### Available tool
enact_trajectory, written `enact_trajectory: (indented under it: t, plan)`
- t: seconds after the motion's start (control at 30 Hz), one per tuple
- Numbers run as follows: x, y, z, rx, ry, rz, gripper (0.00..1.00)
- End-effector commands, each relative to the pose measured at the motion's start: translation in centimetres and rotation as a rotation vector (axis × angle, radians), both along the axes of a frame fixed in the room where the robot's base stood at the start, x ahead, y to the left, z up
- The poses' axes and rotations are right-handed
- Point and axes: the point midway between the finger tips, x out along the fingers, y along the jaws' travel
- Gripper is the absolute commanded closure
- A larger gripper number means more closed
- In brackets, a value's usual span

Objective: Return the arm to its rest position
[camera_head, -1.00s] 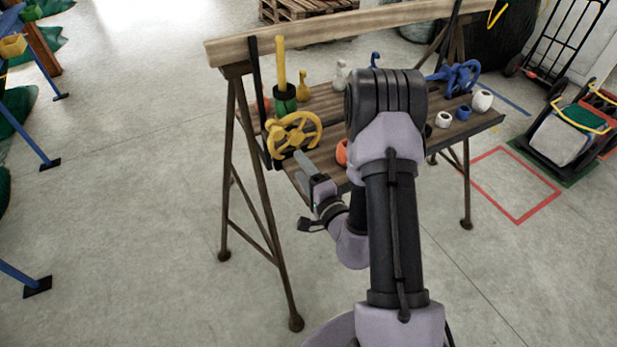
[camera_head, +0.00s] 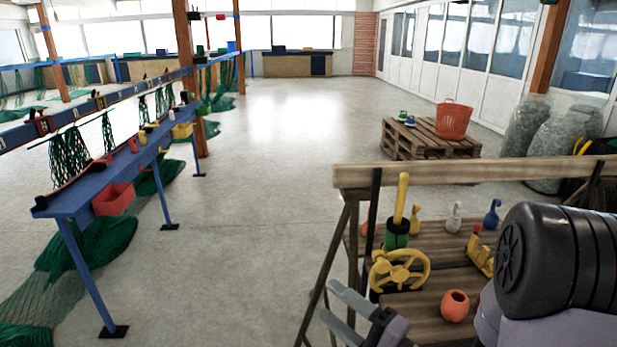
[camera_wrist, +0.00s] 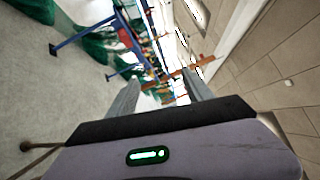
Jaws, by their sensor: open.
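My gripper (camera_head: 332,302) shows at the bottom of the head view, in front of the left end of the wooden workbench (camera_head: 437,305). Its two grey fingers are apart with nothing between them. The wrist view also shows my gripper (camera_wrist: 160,88) open and empty, its fingers pointing out over the room. My arm is bent, with its large dark joint at the lower right of the head view, covering the right part of the bench. The rest of the arm is out of frame or hidden.
On the bench are a yellow handwheel (camera_head: 400,268), an orange pot (camera_head: 455,306), a green-and-yellow tool (camera_head: 397,232) and several small floats. A blue rack (camera_head: 75,200) with a red bin (camera_head: 113,198) and nets stands left. A pallet (camera_head: 430,140) stands behind. The middle floor is clear.

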Motion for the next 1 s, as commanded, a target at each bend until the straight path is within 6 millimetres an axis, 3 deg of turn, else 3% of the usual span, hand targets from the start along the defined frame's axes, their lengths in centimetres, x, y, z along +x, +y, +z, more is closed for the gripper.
enact_trajectory:
  t: [0.03, 0.07, 0.1, 0.13, 0.2, 0.27, 0.3, 0.4, 0.53, 0.63, 1.0]
  plan:
    - [-2.6, 3.6, 2.2, -0.028, 0.014, 0.178, 0.4]
    - [-4.9, 5.9, 3.1, -0.06, 0.047, 0.3, 0.4]
    - [-8.3, 8.3, 3.6, -0.135, 0.104, 0.457, 0.4]
    - [-11.2, 9.7, 3.7, -0.22, 0.157, 0.569, 0.4]
    - [-17.2, 10.3, 2.3, -0.491, 0.296, 0.728, 0.4]
    - [-20.2, 8.5, 0.8, -0.75, 0.39, 0.73, 0.4]
    - [-21.0, 6.6, 0.3, -0.908, 0.43, 0.675, 0.4]
    - [-20.5, 1.9, 1.0, -1.19, 0.442, 0.438, 0.4]
    - [-19.0, -1.6, 3.6, -1.329, 0.388, 0.187, 0.4]
    - [-18.6, -2.5, 4.4, -1.35, 0.368, 0.119, 0.4]
    - [-18.6, -2.5, 4.4, -1.347, 0.373, 0.116, 0.4]
